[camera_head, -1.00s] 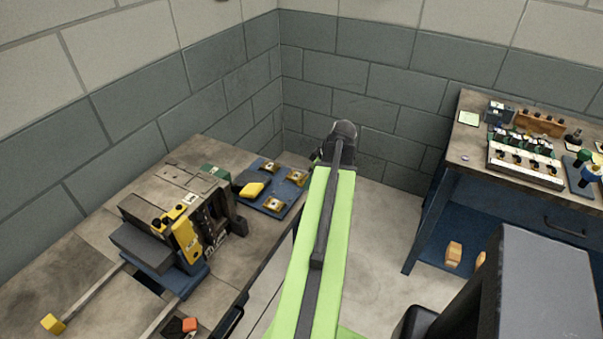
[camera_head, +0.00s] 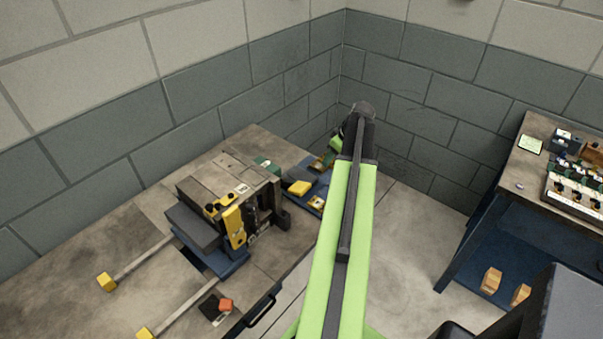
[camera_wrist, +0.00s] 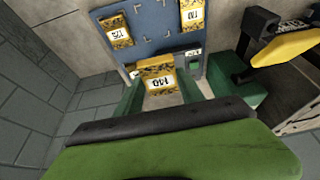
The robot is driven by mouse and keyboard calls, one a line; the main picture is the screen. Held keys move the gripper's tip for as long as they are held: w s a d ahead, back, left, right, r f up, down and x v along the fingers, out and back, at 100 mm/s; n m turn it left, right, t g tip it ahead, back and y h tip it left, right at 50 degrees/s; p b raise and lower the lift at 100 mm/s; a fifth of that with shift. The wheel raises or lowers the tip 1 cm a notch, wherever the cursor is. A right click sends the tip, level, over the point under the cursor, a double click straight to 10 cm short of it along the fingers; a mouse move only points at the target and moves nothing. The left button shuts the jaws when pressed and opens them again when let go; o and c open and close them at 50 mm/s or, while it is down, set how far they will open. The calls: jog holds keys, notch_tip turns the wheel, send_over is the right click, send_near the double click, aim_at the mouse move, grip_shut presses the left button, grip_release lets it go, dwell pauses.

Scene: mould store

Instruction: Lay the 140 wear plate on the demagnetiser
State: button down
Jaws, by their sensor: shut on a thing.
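In the wrist view, the wear plate marked 140 (camera_wrist: 158,82) is a small brass-coloured block with a white label. It sits between the green fingers of my gripper (camera_wrist: 160,94), which is shut on it. The blue board (camera_wrist: 155,35) lies just beyond, with two more labelled plates on it. Whether the held plate is clear of the board is hard to tell. In the head view, my gripper (camera_head: 327,160) is partly hidden by my arm, at the far end of the blue board (camera_head: 322,183). I cannot identify the demagnetiser for certain.
A bulky mould (camera_head: 225,205) with yellow parts stands on the left bench. A second bench (camera_head: 535,165) with tools is at right; floor lies between.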

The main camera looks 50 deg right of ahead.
jog(key=shift+w+f, duration=0.2)
jog(key=shift+f, duration=0.05)
jog(key=b, duration=0.7)
send_over(300, 175)
jog(key=s, duration=0.2)
jog(key=f, duration=0.6)
jog(key=shift+d+f, duration=0.25)
jog(key=shift+f, duration=0.05)
jog(key=shift+w+a, duration=0.1)
jog(key=shift+w, duration=0.25)
notch_tip(300, 175, down, 4)
jog(key=b, duration=0.4)
jog(key=shift+f+b, duration=0.25)
jog(key=shift+b, duration=0.05)
jog(key=c, duration=1)
grip_release()
